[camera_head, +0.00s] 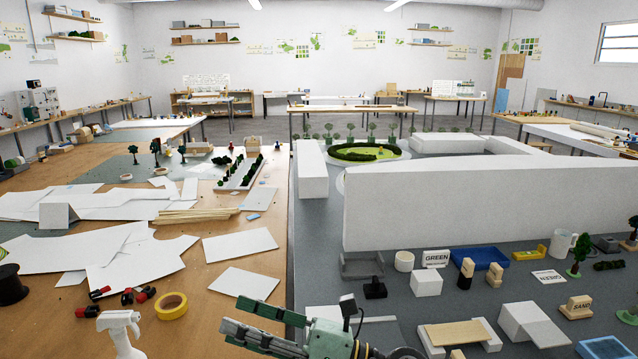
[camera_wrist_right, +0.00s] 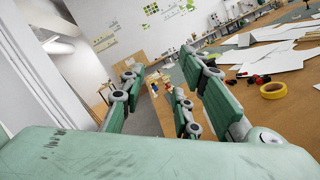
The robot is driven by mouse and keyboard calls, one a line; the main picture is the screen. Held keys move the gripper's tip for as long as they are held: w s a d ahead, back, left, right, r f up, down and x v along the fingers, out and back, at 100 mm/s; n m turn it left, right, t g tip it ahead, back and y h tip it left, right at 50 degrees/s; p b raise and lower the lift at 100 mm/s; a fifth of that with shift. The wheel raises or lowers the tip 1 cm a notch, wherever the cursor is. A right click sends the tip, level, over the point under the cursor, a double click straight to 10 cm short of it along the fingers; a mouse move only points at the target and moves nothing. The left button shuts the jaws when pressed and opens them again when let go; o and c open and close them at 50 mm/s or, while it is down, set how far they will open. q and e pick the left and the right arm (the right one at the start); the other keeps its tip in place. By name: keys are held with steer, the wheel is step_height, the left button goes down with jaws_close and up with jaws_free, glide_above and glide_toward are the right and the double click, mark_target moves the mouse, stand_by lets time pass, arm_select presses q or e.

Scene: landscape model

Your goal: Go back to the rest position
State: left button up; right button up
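My right gripper (camera_head: 232,316) shows at the bottom middle of the head view, with its green and grey fingers pointing left over the edge of the wooden table. In the right wrist view its fingers (camera_wrist_right: 158,78) stand apart with nothing between them, so it is open and empty. My left gripper is not in view.
The wooden table (camera_head: 205,310) holds white sheets, a yellow tape roll (camera_head: 171,305), a white spray bottle (camera_head: 121,333) and red-black clamps. To the right, a grey table (camera_head: 325,268) carries white blocks (camera_head: 425,283), a blue tray (camera_head: 479,258) and model trees.

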steer(key=w+d+r+m+t+h, duration=0.1)
steer(key=w+d+m+t+h, duration=0.25)
steer(key=d+m+t, duration=0.4)
steer(key=w+d+r+m+t+h, duration=0.1)
steer(key=w+d+m+t+h, duration=0.3)
steer(key=m+t, duration=0.65)
steer(key=s+d+f+m+g+h, duration=0.2)
steer(key=d+f+m+g+h, duration=0.2)
steer(key=d+f+m+h, duration=0.35)
steer(key=s+d+f+m+g+h, duration=0.3)
steer(key=d+f+m+h, duration=0.2)
steer(key=d+f+m, duration=0.5)
steer(key=s+d+f+m+g, duration=0.1)
steer(key=s+f+m+g, duration=0.4)
steer(key=s+f, duration=0.55)
steer(key=s+d+f+m+g, duration=0.2)
steer(key=s+f+g, duration=0.55)
steer(key=s, duration=0.65)
step_height(320, 180, down, 25)
steer(key=s, duration=0.2)
steer(key=s+d+f+g, duration=0.1)
steer(key=s+d+f, duration=0.1)
steer(key=s+f, duration=1.4)
steer(key=shift+s+d+f+g, duration=0.2)
steer(key=shift+s+d+g, duration=0.05)
steer(key=shift+g, duration=0.1)
